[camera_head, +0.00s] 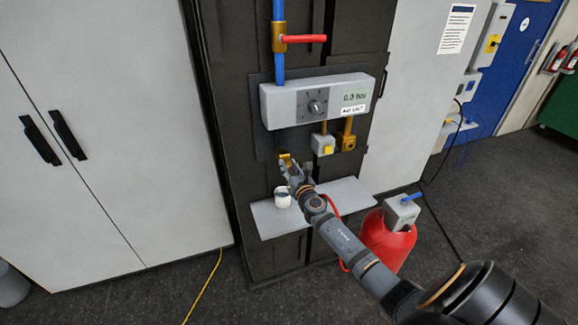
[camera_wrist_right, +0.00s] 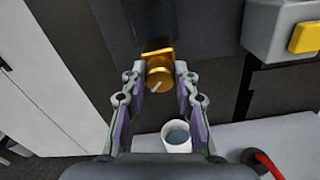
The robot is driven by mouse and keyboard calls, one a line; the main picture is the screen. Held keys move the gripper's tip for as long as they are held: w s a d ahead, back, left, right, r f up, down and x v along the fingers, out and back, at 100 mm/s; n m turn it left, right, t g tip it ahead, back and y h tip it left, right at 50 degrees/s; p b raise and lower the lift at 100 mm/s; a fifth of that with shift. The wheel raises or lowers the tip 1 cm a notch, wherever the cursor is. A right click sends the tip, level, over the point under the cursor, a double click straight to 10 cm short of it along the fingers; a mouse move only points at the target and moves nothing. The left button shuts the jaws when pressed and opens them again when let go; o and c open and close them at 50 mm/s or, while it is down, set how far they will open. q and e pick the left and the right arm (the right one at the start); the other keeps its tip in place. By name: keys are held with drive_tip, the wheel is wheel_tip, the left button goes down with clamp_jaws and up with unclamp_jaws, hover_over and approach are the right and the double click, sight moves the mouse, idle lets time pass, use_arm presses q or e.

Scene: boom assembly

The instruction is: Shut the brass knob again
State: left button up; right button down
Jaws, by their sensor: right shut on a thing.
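The brass knob (camera_wrist_right: 159,75) is a gold-coloured round knob with a pale line mark on its face, on the dark panel. In the head view the brass knob (camera_head: 284,158) sits below the grey control box, partly hidden by my gripper. My right gripper (camera_wrist_right: 161,84) has its two fingers on either side of the knob and is shut on it. In the head view my right gripper (camera_head: 288,168) reaches up to the knob from the lower right. My left gripper is in neither view.
A white cup (camera_head: 282,197) stands on the grey shelf (camera_head: 330,203) just below the knob; it also shows in the wrist view (camera_wrist_right: 177,137). A grey control box (camera_head: 285,105) with a dial and display hangs above. A red cylinder (camera_head: 388,240) stands right of the shelf.

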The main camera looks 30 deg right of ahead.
drive_tip(key=shift+f, duration=0.2)
idle(0.4)
drive_tip(key=c, duration=1)
unclamp_jaws()
drive_tip(key=shift+r, duration=0.1)
drive_tip(key=v, duration=1.2)
